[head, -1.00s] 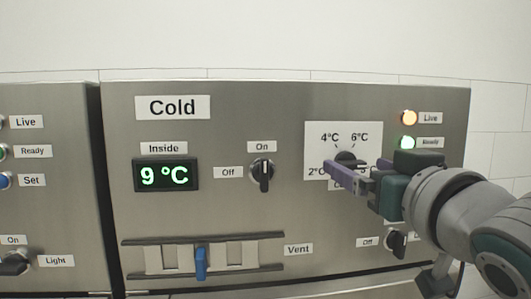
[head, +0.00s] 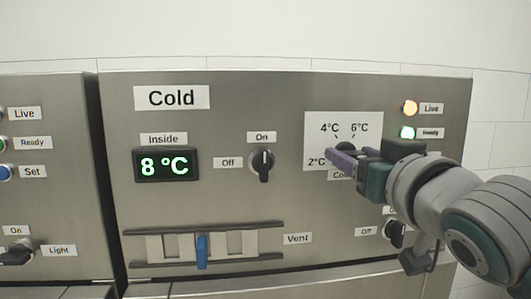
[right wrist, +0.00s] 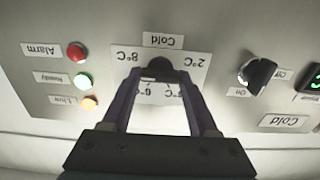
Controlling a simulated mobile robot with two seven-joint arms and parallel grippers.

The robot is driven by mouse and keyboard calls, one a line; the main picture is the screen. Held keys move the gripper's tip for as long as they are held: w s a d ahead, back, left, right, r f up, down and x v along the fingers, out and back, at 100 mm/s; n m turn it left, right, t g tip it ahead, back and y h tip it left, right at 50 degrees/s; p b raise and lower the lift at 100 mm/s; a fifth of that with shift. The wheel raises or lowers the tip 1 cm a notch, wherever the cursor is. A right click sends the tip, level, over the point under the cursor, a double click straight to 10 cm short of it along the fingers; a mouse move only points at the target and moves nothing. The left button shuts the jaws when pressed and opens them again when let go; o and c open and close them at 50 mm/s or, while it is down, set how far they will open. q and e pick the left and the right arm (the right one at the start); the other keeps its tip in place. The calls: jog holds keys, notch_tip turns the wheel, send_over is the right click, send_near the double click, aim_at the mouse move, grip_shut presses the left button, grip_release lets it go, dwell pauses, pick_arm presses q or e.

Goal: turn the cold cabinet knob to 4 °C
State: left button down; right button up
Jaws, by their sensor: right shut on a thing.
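The cold cabinet knob (head: 345,147) is dark and sits on a white dial plate (head: 316,124) marked 2, 4 and 6 °C. In the right wrist view the knob (right wrist: 160,67) shows upside down, with an 8 °C mark also on the plate. My right gripper (head: 338,156) is shut on the knob, a purple finger on either side of it (right wrist: 160,76). The fingers hide much of the knob, and I cannot tell which mark it points at. The inside display (head: 166,165) reads 8 °C. My left gripper is not in view.
An On/Off switch (head: 262,162) and a vent slider with a blue handle (head: 201,251) are to the left. An amber Live light (head: 410,107) and a green Ready light (head: 408,133) sit above my right arm. Another Off-marked knob (head: 393,233) is below it.

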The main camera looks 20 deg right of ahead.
jog(key=c, duration=0.5)
jog(key=shift+c, duration=0.2)
jog(key=shift+n, duration=0.4)
jog(key=n+p, duration=0.1)
jog(key=n, duration=0.3)
jog(key=shift+a+n+p, duration=0.1)
jog(key=shift+n+p, duration=0.2)
jog(key=shift+p, duration=0.05)
jog(key=n+p, duration=0.1)
jog(key=n, duration=0.4)
jog(key=n+p, duration=0.2)
jog(key=n, duration=1.1)
jog(key=shift+f+p, duration=0.2)
jog(key=shift+p, duration=0.2)
jog(key=shift+n, duration=0.4)
